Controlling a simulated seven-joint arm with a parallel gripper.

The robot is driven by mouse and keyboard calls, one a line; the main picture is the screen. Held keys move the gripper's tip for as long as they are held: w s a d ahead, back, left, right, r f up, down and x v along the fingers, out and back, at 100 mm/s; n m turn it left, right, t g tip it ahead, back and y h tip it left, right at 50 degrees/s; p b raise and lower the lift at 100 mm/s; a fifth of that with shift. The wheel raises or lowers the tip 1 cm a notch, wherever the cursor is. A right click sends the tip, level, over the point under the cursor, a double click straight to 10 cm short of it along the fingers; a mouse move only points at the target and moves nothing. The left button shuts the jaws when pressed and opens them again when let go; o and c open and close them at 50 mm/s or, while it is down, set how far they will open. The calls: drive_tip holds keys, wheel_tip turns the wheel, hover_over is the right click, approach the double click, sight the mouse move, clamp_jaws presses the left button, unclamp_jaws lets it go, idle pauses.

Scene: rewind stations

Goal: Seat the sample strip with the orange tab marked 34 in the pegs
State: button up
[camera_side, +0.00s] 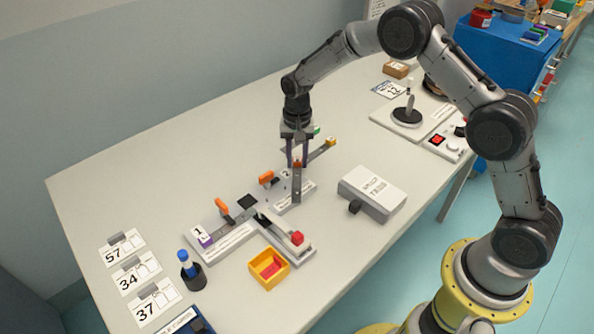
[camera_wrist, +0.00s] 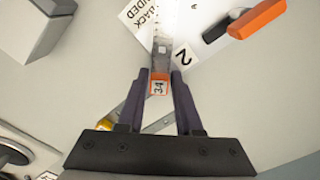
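The sample strip (camera_side: 297,184) is grey with an orange tab (camera_wrist: 159,84) marked 34. It looks steeply upright in the side view. My gripper (camera_side: 297,162) points down with its two dark fingers on either side of the tab and appears shut on it. In the wrist view, my gripper (camera_wrist: 161,78) has the strip running away from the tab towards a white station plate (camera_side: 307,186). A label marked 2 (camera_wrist: 183,56) lies beside it. I cannot tell whether the lower end touches the plate, and I cannot make out the pegs there.
Station 1 has a purple-tabbed strip (camera_side: 205,239); a red-tabbed strip (camera_side: 297,238) lies nearby. A yellow-tabbed strip (camera_side: 330,142) lies behind my gripper. A grey box (camera_side: 372,192) stands right, a yellow bin (camera_side: 254,268) in front. The table's back left is clear.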

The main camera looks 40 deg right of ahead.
clamp_jaws()
drive_tip(key=shift+r, duration=0.1)
drive_tip(key=shift+r, duration=0.5)
wheel_tip(320, 180, up, 2)
drive_tip(key=shift+r, duration=0.2)
drive_tip(key=s+r+m, duration=0.1)
drive_tip(key=s+r, duration=0.9)
drive_tip(key=s, duration=0.4)
drive_tip(key=m, duration=0.8)
hover_over(294, 182)
wheel_tip(294, 182, down, 5)
drive_tip(key=shift+f, duration=0.2)
